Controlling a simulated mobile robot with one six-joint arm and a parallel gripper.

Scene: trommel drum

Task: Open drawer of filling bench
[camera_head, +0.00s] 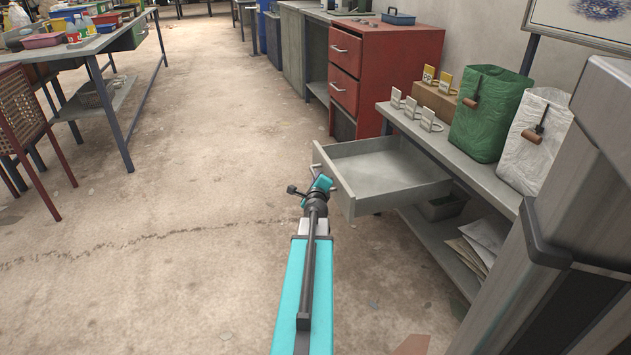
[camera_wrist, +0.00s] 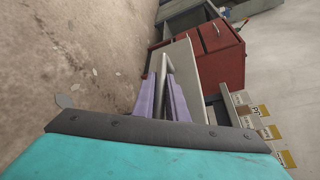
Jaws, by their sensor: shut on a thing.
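The filling bench (camera_head: 480,180) is a grey bench on the right with a lower shelf. Its grey drawer (camera_head: 390,172) is pulled well out to the left and looks empty inside. My gripper (camera_head: 330,182) is at the drawer front, shut on the drawer's handle. In the wrist view the purple fingers of my gripper (camera_wrist: 166,100) are around the metal bar handle (camera_wrist: 166,72), and the pale drawer front (camera_wrist: 184,65) is just beyond them. The fingertips are partly hidden by my arm in the head view.
A red cabinet (camera_head: 385,70) with drawers stands behind the bench. Green (camera_head: 489,112) and white (camera_head: 536,140) bags and small tags stand on the bench top. A table (camera_head: 128,47) and a red chair (camera_head: 25,125) are at left. The floor between is clear.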

